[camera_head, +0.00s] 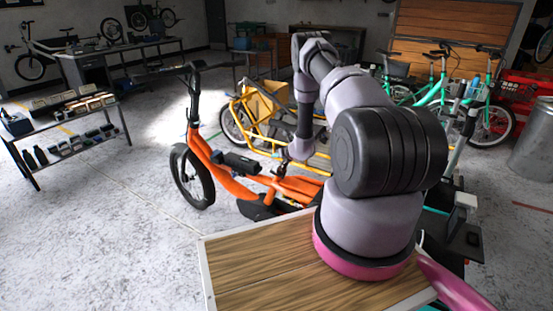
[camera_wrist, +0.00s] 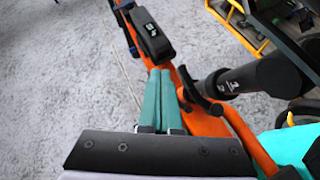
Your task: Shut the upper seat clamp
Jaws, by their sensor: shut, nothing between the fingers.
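An orange cargo bike (camera_head: 232,185) stands on the floor in front of me. In the wrist view its orange frame (camera_wrist: 237,122) runs diagonally past my gripper. A curved black lever (camera_wrist: 190,84) sits on the frame, apparently part of a seat clamp, with a dark tube (camera_wrist: 243,79) just right of it. I cannot tell whether this clamp is open or shut. My gripper (camera_wrist: 160,73), with teal fingers, is shut and empty, just left of the lever in the picture. Contact between them cannot be told. In the head view the fingers are too small to make out.
A black box with white marks (camera_wrist: 152,36) sits on the frame beyond my fingertips. A yellow cargo bike (camera_head: 240,117) stands behind the orange one. A wooden deck (camera_head: 260,262) lies below my arm's base. Open floor (camera_head: 100,220) lies to the left.

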